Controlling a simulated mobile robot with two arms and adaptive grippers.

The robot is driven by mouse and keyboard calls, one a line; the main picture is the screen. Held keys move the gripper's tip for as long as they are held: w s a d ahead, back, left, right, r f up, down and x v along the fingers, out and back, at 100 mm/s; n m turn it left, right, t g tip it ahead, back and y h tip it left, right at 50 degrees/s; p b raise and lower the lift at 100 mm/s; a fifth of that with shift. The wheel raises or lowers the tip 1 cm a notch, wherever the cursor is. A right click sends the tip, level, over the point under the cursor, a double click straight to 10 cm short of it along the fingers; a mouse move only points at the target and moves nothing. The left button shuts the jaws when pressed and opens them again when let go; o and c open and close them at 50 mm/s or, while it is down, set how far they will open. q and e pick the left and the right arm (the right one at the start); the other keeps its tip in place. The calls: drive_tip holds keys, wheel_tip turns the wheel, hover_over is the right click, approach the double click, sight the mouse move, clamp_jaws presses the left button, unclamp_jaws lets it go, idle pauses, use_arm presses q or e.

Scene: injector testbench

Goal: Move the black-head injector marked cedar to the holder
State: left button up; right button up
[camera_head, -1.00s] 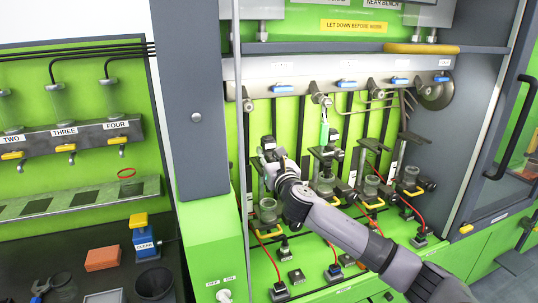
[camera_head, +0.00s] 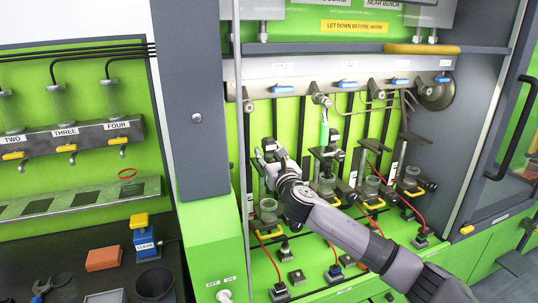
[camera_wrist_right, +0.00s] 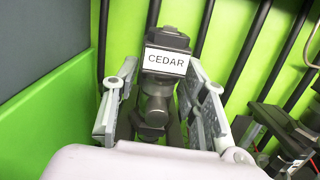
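The black-head injector (camera_wrist_right: 167,40) carries a white CEDAR label and stands roughly upright in the right wrist view. Its dark head also shows at the leftmost bench station in the head view (camera_head: 268,143). My right gripper (camera_head: 267,157) is at this injector. In the right wrist view the gripper (camera_wrist_right: 160,92) has one finger on each side of the injector body, below the label, with gaps showing on both sides. It is open. The injector's lower end is hidden by my gripper. My left gripper is out of view. I cannot tell which fixture is the holder.
A green injector (camera_head: 324,132) hangs at the neighbouring station to the right. A metal rail with blue valves (camera_head: 283,89) runs above. A grey post (camera_head: 192,110) stands close on the left.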

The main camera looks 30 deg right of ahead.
drive_tip(key=shift+o, duration=0.5)
drive_tip(key=shift+a, duration=0.1)
drive_tip(key=shift+s+f, duration=0.15)
drive_tip(key=shift+f, duration=0.05)
drive_tip(key=r+v, duration=0.1)
drive_tip(key=v, duration=1)
drive_tip(key=shift+s+f, duration=0.35)
drive_tip(key=shift+s, duration=0.05)
